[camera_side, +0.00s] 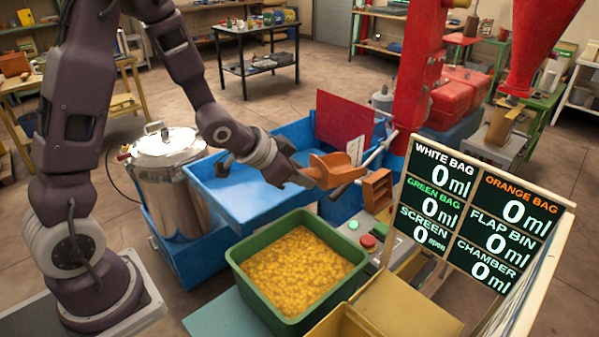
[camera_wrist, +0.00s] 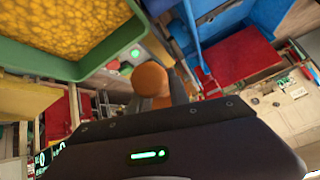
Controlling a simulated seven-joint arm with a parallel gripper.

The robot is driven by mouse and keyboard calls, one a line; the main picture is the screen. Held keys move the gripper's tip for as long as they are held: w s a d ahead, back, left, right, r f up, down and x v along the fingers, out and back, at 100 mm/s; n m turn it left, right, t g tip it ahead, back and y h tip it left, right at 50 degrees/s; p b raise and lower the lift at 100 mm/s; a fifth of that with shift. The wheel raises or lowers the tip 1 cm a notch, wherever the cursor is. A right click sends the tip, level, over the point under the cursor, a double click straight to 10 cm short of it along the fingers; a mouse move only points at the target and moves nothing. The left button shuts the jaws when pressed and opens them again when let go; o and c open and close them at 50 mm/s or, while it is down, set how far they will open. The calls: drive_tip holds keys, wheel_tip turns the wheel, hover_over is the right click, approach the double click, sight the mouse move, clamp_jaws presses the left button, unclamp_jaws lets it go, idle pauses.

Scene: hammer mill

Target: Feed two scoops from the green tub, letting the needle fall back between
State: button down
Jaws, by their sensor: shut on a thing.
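The green tub (camera_side: 262,303) stands at the front centre, filled with yellow-orange chunks. In the wrist view its rim (camera_wrist: 62,67) and contents fill the upper left. My gripper (camera_side: 303,178) is shut on an orange scoop (camera_side: 333,172), above and behind the tub's far right corner. The scoop's rounded orange end shows in the wrist view (camera_wrist: 152,80); whether it holds anything cannot be seen. I cannot make out a needle.
A blue tray (camera_side: 240,205) lies behind the tub, with a steel pot (camera_side: 165,160) at left. A brown-orange box-shaped part (camera_side: 377,190) and a metal bar are close right of the scoop. Red (camera_side: 367,241) and green buttons sit beside the tub. A red hopper (camera_side: 535,40) hangs at upper right.

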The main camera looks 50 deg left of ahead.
drive_tip(key=s+d+r+m+g+h, duration=0.2)
drive_tip(key=s+r+m+g+h, duration=0.15)
drive_tip(key=s+m, duration=0.5)
drive_tip(key=s+a+m+g, duration=0.1)
drive_tip(key=s+a+g, duration=0.1)
drive_tip(key=s+a, duration=0.5)
drive_tip(key=w+d+f+y, duration=0.2)
drive_tip(key=w+d+f, duration=0.2)
drive_tip(key=d+f, duration=0.65)
drive_tip(key=s+a+r+t+h, duration=0.1)
drive_tip(key=a+r+t+h, duration=0.1)
drive_tip(key=a+r+h, duration=0.1)
drive_tip(key=shift+s+a+r+t+h, duration=0.15)
drive_tip(key=shift+a+r+t+h, duration=0.25)
drive_tip(key=shift+r+h, duration=0.75)
drive_tip(key=shift+f, duration=0.25)
idle(1.8)
